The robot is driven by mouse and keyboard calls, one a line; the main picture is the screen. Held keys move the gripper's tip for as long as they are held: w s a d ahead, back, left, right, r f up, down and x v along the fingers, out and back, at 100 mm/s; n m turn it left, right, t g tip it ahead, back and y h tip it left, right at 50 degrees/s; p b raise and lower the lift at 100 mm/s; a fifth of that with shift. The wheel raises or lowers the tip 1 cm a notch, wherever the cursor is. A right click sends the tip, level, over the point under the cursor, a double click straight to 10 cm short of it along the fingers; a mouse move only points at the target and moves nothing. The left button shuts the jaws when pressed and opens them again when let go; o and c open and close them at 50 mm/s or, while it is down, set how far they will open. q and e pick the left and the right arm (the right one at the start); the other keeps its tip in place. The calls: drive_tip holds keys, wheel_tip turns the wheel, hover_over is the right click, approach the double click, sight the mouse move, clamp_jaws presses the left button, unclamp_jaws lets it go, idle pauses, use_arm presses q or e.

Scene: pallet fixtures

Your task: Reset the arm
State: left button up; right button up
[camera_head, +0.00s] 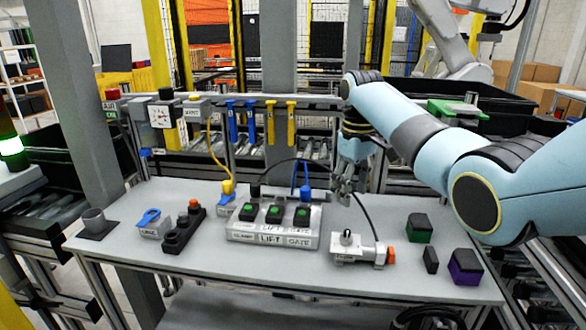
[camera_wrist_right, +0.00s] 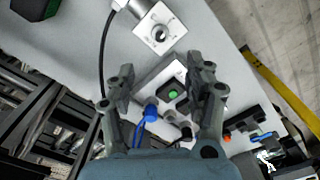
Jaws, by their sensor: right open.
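My right gripper (camera_head: 343,188) is open and empty above the table, just right of the button block (camera_head: 275,238), whose front labels include LIFT and GATE. My light-blue right arm comes in from the right. In the right wrist view, the open fingers of the right gripper (camera_wrist_right: 165,90) frame part of the button block, with a green button (camera_wrist_right: 173,95) and a blue plug (camera_wrist_right: 150,112) between or near them. Nothing is held between the fingers. My left gripper does not show in the head view.
At left are a blue-lever box (camera_head: 150,222), a dark strip (camera_head: 184,231) and a grey cup (camera_head: 95,220).

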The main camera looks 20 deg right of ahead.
drive_tip(key=s+a+f+t+h, duration=0.1)
drive_tip(key=s+a+f, duration=0.1)
drive_tip(key=s+f, duration=0.5)
drive_tip(key=s+a+f+t, duration=0.1)
drive_tip(key=s+a+f, duration=0.2)
drive_tip(key=s, duration=0.7)
drive_tip(key=s+a+r+m+t, duration=0.1)
drive_tip(key=s+a+r, duration=0.15)
drive_tip(key=s, duration=0.65)
drive_tip(key=s+a+r+m+t, duration=0.1)
drive_tip(key=s+r, duration=0.3)
drive_tip(key=s, duration=0.5)
wheel_tip(320, 180, down, 36)
drive_tip(key=s+d+g+b, duration=0.2)
drive_tip(key=b, duration=0.9)
drive_tip(key=s+f+b, duration=0.4)
drive_tip(key=s+f, duration=0.5)
drive_tip(key=f, duration=0.4)
drive_tip(key=s+d+f+g+b, duration=0.1)
drive_tip(key=s+f+b, duration=0.4)
drive_tip(key=s+f, duration=0.4)
wheel_tip(320, 180, down, 4)
drive_tip(key=shift+s+d+f+m, duration=0.1)
drive_tip(key=shift+s+d+m, duration=0.1)
drive_tip(key=shift+s+m, duration=0.15)
